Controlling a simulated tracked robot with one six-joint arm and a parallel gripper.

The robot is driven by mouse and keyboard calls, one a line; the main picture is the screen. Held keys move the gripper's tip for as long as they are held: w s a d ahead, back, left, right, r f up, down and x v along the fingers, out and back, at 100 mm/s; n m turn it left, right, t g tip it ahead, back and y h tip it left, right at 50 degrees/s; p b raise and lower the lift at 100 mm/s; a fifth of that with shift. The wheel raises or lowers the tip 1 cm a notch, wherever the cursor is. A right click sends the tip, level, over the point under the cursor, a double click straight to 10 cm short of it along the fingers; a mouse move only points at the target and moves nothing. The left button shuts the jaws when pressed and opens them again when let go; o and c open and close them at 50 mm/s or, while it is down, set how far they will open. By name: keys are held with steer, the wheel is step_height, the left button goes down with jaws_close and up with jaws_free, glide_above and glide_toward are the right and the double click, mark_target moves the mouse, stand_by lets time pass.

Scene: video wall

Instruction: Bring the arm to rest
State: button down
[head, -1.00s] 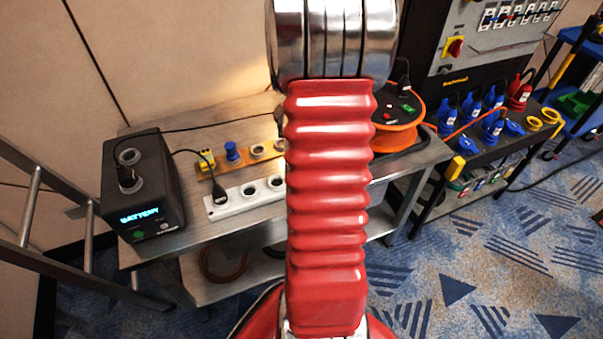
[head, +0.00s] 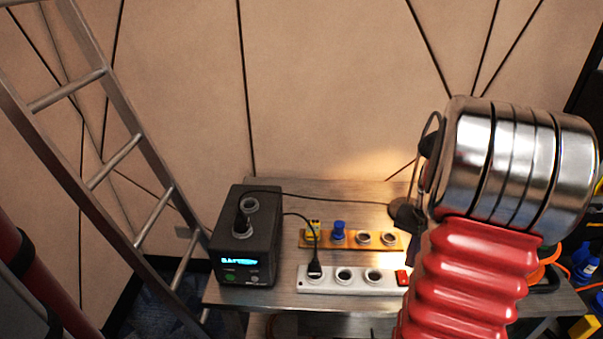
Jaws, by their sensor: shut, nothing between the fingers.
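My arm shows at the right of the head view, with a red ribbed sleeve (head: 465,280) below and a banded shiny metal joint (head: 515,165) above it. The arm is raised in front of the right part of a metal bench (head: 240,300). My gripper's fingers do not show; they are out of sight or hidden behind the metal joint. A dark looped part shows at the joint's left edge, and I cannot tell what it belongs to.
A black battery box (head: 245,240) stands on the bench, cabled to a white socket strip (head: 345,282). An orange-brown strip (head: 350,241) with sockets lies behind. A ladder (head: 120,150) leans at the left. An orange reel (head: 545,265) is partly hidden. The wall above the bench is clear.

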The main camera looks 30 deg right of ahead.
steer(key=a+r+n+t, duration=0.2)
steer(key=a+r+n, duration=0.2)
steer(key=a, duration=0.8)
steer(key=s+a+r+n+t, duration=0.1)
steer(key=a+r+n, duration=0.3)
steer(key=a+r, duration=0.4)
steer(key=s+a+r+n+t, duration=0.1)
steer(key=a+r+n, duration=0.3)
steer(key=a, duration=1.2)
step_height(320, 180, up, 2)
steer(key=shift+a+t, duration=0.3)
steer(key=shift+t, duration=0.5)
steer(key=shift+s, duration=0.1)
